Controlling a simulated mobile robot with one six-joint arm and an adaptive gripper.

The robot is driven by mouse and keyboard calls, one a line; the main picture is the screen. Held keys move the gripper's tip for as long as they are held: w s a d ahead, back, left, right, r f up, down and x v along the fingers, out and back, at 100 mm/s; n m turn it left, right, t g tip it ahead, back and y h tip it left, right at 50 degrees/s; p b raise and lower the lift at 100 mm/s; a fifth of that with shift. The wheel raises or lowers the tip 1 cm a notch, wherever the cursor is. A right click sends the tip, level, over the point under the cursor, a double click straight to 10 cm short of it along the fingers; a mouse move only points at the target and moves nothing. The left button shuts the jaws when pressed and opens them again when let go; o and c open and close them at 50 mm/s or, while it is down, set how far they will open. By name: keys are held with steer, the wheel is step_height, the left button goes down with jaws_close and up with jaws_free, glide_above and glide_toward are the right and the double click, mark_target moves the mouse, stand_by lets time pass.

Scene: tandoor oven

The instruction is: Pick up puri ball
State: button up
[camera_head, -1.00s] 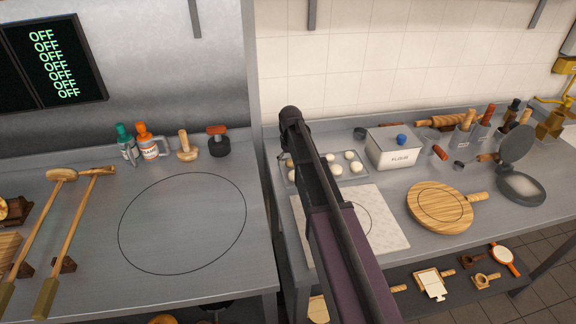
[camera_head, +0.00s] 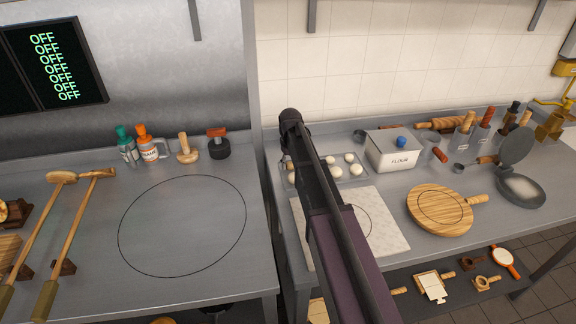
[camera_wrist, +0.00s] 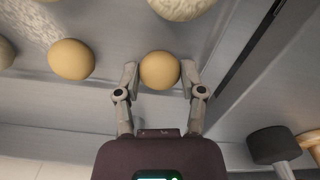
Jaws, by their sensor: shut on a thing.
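A round, tan puri ball (camera_wrist: 160,71) sits between the two fingertips of my gripper (camera_wrist: 160,80) in the wrist view. The fingers are shut on it, one on each side. Another puri ball (camera_wrist: 71,59) lies to the left, and a paler one (camera_wrist: 180,5) is cut off at the top edge. In the head view, several pale puri balls (camera_head: 356,170) rest on a grey metal tray (camera_head: 350,183) at the back of the right counter. My arm hides the left part of the tray, my gripper and the held ball there.
A white flour box (camera_head: 394,150) with a blue knob stands right of the tray. A pale board (camera_head: 384,232) lies in front, and a round wooden board (camera_head: 440,208) to its right. A dark-headed tool (camera_head: 219,149) stands on the left counter. The left counter's middle is clear.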

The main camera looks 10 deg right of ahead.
mark_target(290, 167)
steer(key=shift+r, duration=0.1)
step_height(290, 167, up, 4)
steer(key=p, duration=0.3)
steer(key=shift+f+p, duration=0.25)
steer(key=shift+p, duration=0.1)
steer(key=s+d, duration=0.1)
steer(key=s, duration=0.4)
steer(key=s+d+r+p, duration=0.1)
steer(key=s+d, duration=0.1)
steer(key=s, duration=0.3)
steer(key=s+d, duration=0.1)
steer(key=s, duration=0.4)
steer(key=shift+s+d+r, duration=0.15)
steer(key=shift+s+d, duration=0.05)
steer(key=shift+d, duration=0.15)
